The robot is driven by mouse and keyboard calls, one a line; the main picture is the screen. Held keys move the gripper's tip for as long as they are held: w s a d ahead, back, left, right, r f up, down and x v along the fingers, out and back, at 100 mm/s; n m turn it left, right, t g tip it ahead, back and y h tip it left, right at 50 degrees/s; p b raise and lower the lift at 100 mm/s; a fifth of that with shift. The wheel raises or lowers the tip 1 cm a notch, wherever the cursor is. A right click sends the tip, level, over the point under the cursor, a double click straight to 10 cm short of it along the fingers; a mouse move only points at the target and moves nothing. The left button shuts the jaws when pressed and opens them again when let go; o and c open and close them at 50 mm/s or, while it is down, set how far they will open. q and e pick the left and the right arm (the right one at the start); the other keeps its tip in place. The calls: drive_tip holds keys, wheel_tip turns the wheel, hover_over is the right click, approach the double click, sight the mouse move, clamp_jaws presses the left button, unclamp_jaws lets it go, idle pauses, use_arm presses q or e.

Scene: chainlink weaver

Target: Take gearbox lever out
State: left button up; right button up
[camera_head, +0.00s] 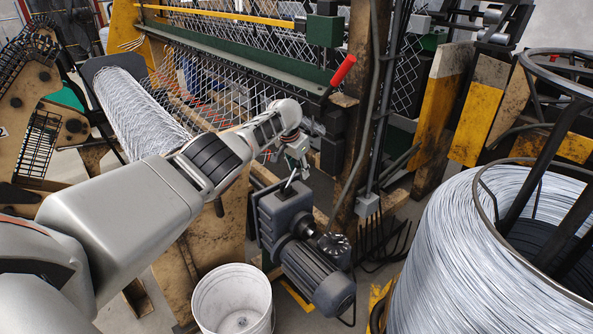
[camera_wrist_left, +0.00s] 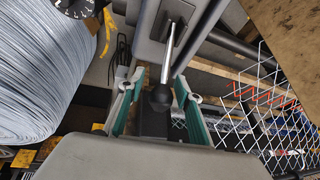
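The gearbox lever is a thin metal rod with a black ball knob. In the left wrist view its knob (camera_wrist_left: 160,98) lies between the finger pads, with clear gaps on both sides. In the head view the lever (camera_head: 290,181) rises from the grey gearbox (camera_head: 283,212), just below my left gripper (camera_head: 298,158). In the left wrist view my left gripper (camera_wrist_left: 157,92) is open, with teal pads on its two fingers. The gearbox housing (camera_wrist_left: 152,48) shows at the top of that view. My right gripper is in neither view.
A motor (camera_head: 318,275) is joined to the gearbox. A white bucket (camera_head: 232,300) stands below left, and a large wire coil (camera_head: 470,265) at right. Chain-link mesh (camera_head: 215,85) lies behind my arm.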

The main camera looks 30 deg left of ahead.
use_arm(q)
drive_tip(key=shift+s+a, duration=0.15)
drive_tip(key=shift+s, duration=0.1)
drive_tip(key=shift+v, duration=1)
drive_tip(key=v, duration=1)
drive_tip(key=shift+w, duration=0.15)
